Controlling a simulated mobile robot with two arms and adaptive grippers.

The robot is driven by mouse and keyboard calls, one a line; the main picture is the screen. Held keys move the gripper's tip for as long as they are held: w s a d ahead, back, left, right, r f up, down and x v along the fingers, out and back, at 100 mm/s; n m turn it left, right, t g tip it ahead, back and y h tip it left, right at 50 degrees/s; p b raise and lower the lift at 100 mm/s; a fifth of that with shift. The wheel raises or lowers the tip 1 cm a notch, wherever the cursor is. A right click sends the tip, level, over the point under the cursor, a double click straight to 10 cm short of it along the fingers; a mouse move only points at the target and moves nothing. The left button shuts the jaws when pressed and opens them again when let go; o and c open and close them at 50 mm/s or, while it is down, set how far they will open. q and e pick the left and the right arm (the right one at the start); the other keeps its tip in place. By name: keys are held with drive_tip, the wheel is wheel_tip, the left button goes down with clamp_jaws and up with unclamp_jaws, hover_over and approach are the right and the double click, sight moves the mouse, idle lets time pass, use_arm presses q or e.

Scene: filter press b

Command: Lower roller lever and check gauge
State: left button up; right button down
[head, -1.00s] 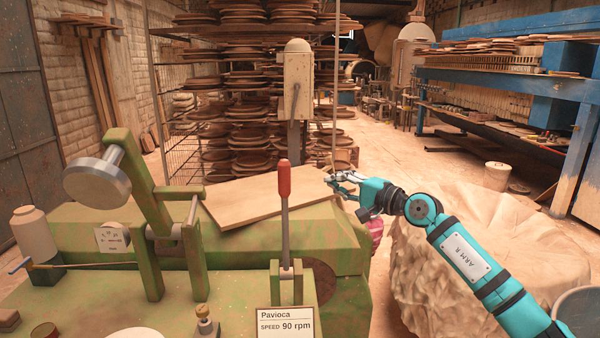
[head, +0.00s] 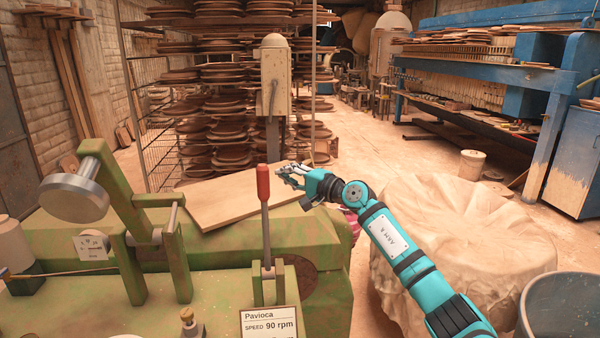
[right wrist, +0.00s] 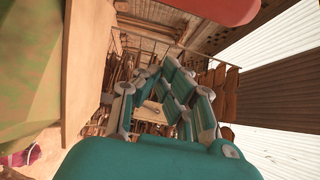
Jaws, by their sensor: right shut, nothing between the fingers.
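A lever with a red grip (head: 263,182) stands upright on the green machine (head: 330,235) in the head view. A red rounded shape, likely the same grip (right wrist: 215,10), shows at the top of the right wrist view. My right gripper (head: 284,172) is shut and empty, just right of the red grip and apart from it in the picture. A green arm with a grey metal roller (head: 75,197) leans up at the left. A small white gauge plate (head: 91,247) sits below the roller; its reading is too small to tell. My left gripper is out of view.
A wooden board (head: 235,200) lies on the machine behind the lever. A sign (head: 269,323) reads "Pavioca, speed 90 rpm". A cloth-covered mound (head: 465,235) and a grey bucket (head: 570,310) stand at right. Racks of round discs (head: 215,130) stand behind.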

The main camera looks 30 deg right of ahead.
drive_tip(key=a+p, duration=0.1)
drive_tip(key=s+a+p, duration=0.1)
drive_tip(key=a+p, duration=0.1)
drive_tip(key=shift+s+a+p, duration=0.25)
drive_tip(key=shift+s+p, duration=0.05)
drive_tip(key=shift+s, duration=0.05)
